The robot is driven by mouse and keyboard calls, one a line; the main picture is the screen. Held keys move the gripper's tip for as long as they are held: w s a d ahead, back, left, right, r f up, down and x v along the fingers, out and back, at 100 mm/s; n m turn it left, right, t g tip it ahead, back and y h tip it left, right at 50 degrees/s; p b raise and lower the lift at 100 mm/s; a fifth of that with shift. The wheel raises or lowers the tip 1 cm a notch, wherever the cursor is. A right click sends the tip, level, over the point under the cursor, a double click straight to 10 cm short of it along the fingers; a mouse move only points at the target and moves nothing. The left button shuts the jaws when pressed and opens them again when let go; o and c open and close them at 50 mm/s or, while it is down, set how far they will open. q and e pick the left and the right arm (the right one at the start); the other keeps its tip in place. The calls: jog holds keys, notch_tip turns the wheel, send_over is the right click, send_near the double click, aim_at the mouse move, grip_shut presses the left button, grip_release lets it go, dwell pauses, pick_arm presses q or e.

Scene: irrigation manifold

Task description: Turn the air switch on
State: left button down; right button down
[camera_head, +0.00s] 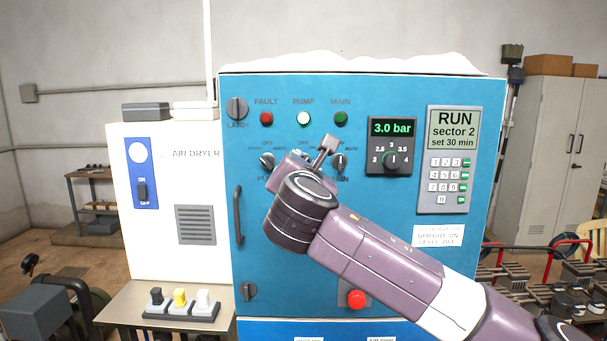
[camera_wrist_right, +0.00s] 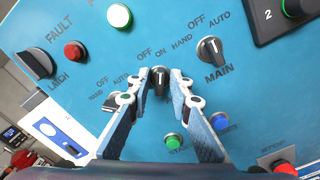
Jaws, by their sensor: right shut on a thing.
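The blue control panel (camera_head: 400,260) carries a middle knob marked OFF and ON, which I take as the air switch (camera_wrist_right: 160,84). In the right wrist view it sits between the fingertips of my right gripper (camera_wrist_right: 160,78), which is shut on it. Its white mark points roughly up in that view, towards the OFF and ON lettering; the exact setting is hard to tell. Its own name label is hidden. In the head view my right gripper (camera_head: 318,155) and wrist cover this knob. My left gripper is not in view.
The MAIN knob (camera_wrist_right: 211,50) is close on the right and the PUMP knob (camera_head: 267,160) on the left. FAULT (camera_head: 266,118), PUMP (camera_head: 303,118) and MAIN lamps are above. A red button (camera_head: 356,299) is below. A white air dryer (camera_head: 170,220) with its own ON/OFF switch (camera_head: 142,192) stands left.

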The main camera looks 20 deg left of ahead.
jog(key=shift+m+b, duration=0.5)
jog(key=shift+m, duration=0.5)
jog(key=c, duration=2.1)
grip_release()
jog(key=shift+d, duration=0.1)
jog(key=v, duration=1.2)
